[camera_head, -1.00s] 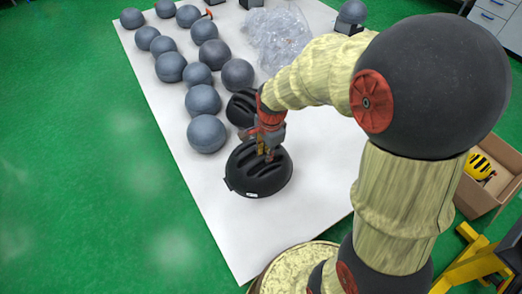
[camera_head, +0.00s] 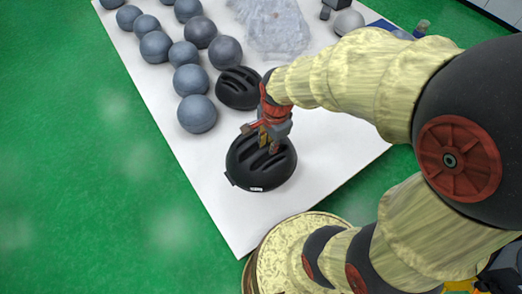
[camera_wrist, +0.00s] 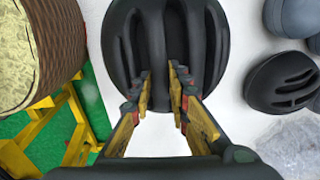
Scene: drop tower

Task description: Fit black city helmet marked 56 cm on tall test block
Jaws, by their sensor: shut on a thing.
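A black vented helmet (camera_head: 250,172) with a small white label on its rim is at the near end of the white table. The label is too small to read. My gripper (camera_head: 270,142) is above it, shut on a rib between its vents. In the wrist view the two fingertips (camera_wrist: 160,92) reach into the slots of the helmet (camera_wrist: 125,45). I cannot tell whether the helmet touches the table. A second black helmet (camera_head: 238,92) lies just behind it. I cannot make out which standing form is the tall test block.
Several grey-blue balls (camera_head: 197,114) fill the table's left and far side. A crumpled clear plastic heap (camera_head: 275,28) lies at the back, with a grey rounded form (camera_head: 348,22) to its right. The white table (camera_head: 330,150) is bare right of the held helmet.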

